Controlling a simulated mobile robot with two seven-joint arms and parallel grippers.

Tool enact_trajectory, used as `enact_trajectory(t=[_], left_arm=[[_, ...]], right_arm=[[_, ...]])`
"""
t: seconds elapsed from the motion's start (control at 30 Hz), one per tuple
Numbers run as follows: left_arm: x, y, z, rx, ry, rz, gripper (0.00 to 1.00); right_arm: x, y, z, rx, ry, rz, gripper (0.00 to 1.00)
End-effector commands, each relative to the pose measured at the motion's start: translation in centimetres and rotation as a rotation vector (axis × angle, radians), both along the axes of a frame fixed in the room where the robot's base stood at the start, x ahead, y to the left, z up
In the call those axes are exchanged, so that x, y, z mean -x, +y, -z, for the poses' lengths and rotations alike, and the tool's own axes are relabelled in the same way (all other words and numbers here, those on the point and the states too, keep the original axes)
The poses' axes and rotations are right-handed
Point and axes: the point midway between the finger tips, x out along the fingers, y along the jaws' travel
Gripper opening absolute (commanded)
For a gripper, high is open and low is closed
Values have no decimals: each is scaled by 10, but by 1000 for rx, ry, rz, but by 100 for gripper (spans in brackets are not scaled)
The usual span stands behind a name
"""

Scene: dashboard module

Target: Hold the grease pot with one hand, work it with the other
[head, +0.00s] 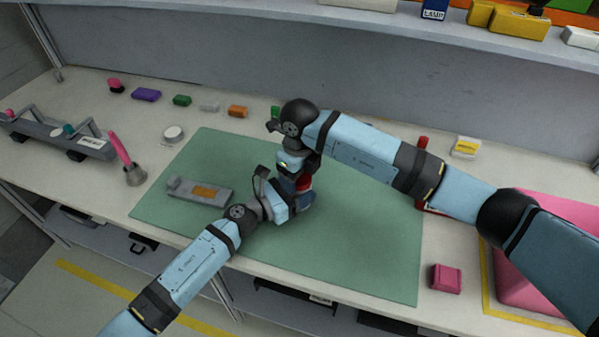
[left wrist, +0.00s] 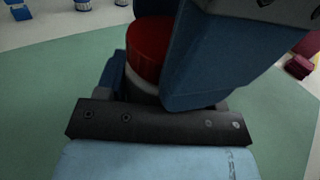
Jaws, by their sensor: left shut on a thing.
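The grease pot, with its red lid (head: 304,184), is near the middle of the green mat (head: 350,245). The left wrist view shows the red lid (left wrist: 148,48) with a pale band beneath it. My left gripper (head: 299,199) is shut on the grease pot from the near left. My right gripper (head: 296,176) reaches down over the pot from above, close to the lid. Its fingertips are hidden, so I cannot tell whether they touch the lid. A dark blue part covers the lid's right side in the left wrist view.
A grey tray with an orange patch (head: 203,191) lies on the mat to the left. Small coloured blocks line the back. A pink block (head: 445,278) lies front right. The mat's front right is clear.

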Motion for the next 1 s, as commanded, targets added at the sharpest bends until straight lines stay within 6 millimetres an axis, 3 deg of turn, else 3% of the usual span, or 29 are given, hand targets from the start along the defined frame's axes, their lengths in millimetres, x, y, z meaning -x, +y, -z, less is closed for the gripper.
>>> enact_trajectory(t=[0.03,0.17,0.47,0.5,0.6,0.87,1.0], left_arm=[[0,0,0,0,0,0,0],[0,0,0,0,0,0,0],[0,0,0,0,0,0,0],[0,0,0,0,0,0,0],[0,0,0,0,0,0,0],[0,0,0,0,0,0,0],[0,0,0,0,0,0,0]], right_arm=[[0,0,0,0,0,0,59],[0,0,0,0,0,0,31],[0,0,0,0,0,4,30],[0,0,0,0,0,4,68],[0,0,0,0,0,4,88],[0,0,-1,0,0,4,88],[0,0,-11,0,-1,4,88]])
